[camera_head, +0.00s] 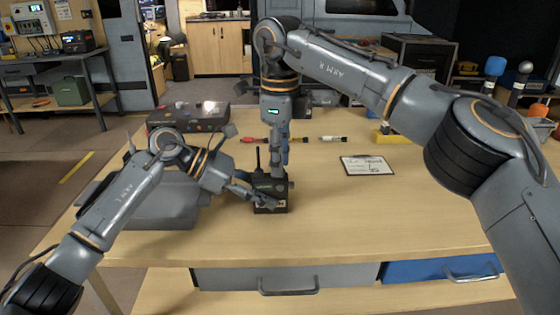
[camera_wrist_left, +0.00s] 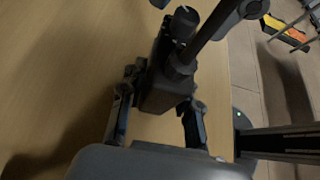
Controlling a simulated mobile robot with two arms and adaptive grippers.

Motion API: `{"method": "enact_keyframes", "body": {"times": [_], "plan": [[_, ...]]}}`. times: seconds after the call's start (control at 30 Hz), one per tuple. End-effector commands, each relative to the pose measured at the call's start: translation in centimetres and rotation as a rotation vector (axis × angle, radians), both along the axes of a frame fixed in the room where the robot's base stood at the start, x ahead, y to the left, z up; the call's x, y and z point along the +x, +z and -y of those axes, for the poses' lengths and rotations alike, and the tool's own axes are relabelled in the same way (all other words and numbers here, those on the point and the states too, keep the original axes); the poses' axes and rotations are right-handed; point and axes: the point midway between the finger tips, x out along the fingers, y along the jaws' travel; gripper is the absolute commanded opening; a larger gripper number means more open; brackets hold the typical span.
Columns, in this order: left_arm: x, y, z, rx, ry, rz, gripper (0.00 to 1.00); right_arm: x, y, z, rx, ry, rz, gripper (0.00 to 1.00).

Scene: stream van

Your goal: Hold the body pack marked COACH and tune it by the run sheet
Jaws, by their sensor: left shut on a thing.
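The dark body pack (camera_head: 268,187) stands near the middle of the table, with a thin black antenna rising from its top left. A pale label shows on its front, too small to read. My left gripper (camera_head: 256,198) is shut on the pack from the left. In the left wrist view the pack (camera_wrist_left: 164,92) sits between the fingers of my left gripper (camera_wrist_left: 160,112). My right gripper (camera_head: 279,172) points down, close over the pack's top; contact and finger opening are unclear. A clipboard with a white sheet (camera_head: 367,165), likely the run sheet, lies to the right, its writing unreadable.
A dark case (camera_head: 188,116) stands at the back left of the table (camera_head: 400,215). A grey box (camera_head: 160,213) lies behind my left arm. The right front of the table is clear.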

Motion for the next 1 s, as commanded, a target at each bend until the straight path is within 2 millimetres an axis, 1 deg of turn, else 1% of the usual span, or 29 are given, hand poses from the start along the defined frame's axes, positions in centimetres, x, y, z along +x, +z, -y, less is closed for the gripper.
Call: {"method": "enact_keyframes", "body": {"times": [0.13,0.4,0.6,0.73,1.0], "plan": [[0.0,-0.04,0.0,0.001,0.0,0.0,0.0,-0.02,-1.28,0.07,0.0,0.001,-0.002,0.31],[0.0,-0.06,-0.01,0.001,0.001,-0.001,0.0,-0.01,-1.13,0.01,0.001,0.37,-0.001,0.31],[0.0,-0.06,-0.01,0.001,0.001,-0.001,0.0,0.0,-1.12,0.01,0.0,0.536,0.0,0.31],[0.0,-0.06,-0.02,0.001,0.001,-0.001,0.0,-0.01,-1.1,0.0,0.001,0.581,0.0,0.31],[0.0,-0.06,-0.02,0.001,0.001,-0.001,0.0,-0.02,-1.1,-0.01,0.001,0.59,0.0,0.31]]}}
